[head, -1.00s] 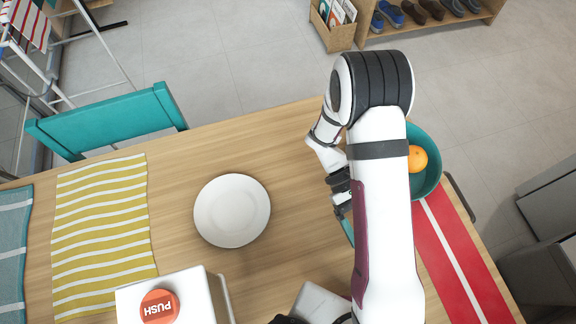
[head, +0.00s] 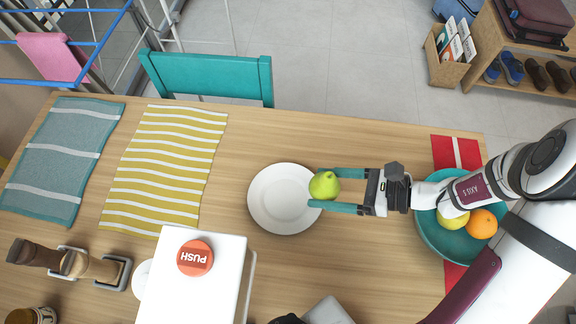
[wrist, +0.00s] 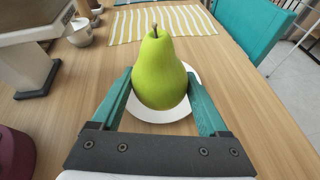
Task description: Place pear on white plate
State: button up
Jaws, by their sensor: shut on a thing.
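A green pear (head: 324,185) is held between the teal fingers of my gripper (head: 337,190). In the wrist view the pear (wrist: 161,72) stands stem up between both fingers. The round white plate (head: 272,208) lies on the table, to the left of my gripper in the head view. The pear overlaps the plate's right edge in that view. The plate also shows behind and below the pear in the wrist view (wrist: 150,114). The gap between pear and plate cannot be judged exactly.
A teal bowl (head: 432,232) with an orange (head: 482,224) and a yellow-green fruit (head: 453,219) sits at right. A white box with a red PUSH button (head: 195,258) stands at front left. Striped yellow (head: 165,165) and teal (head: 55,160) mats lie left. Bare table surrounds the plate.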

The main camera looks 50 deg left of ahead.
send_over(286, 199)
notch_tip(286, 199, down, 5)
jog(key=shift+d+f, duration=0.1)
notch_tip(286, 199, down, 3)
jog(key=shift+f, duration=0.5)
jog(key=o, duration=1.4)
jog(key=shift+f, duration=0.1)
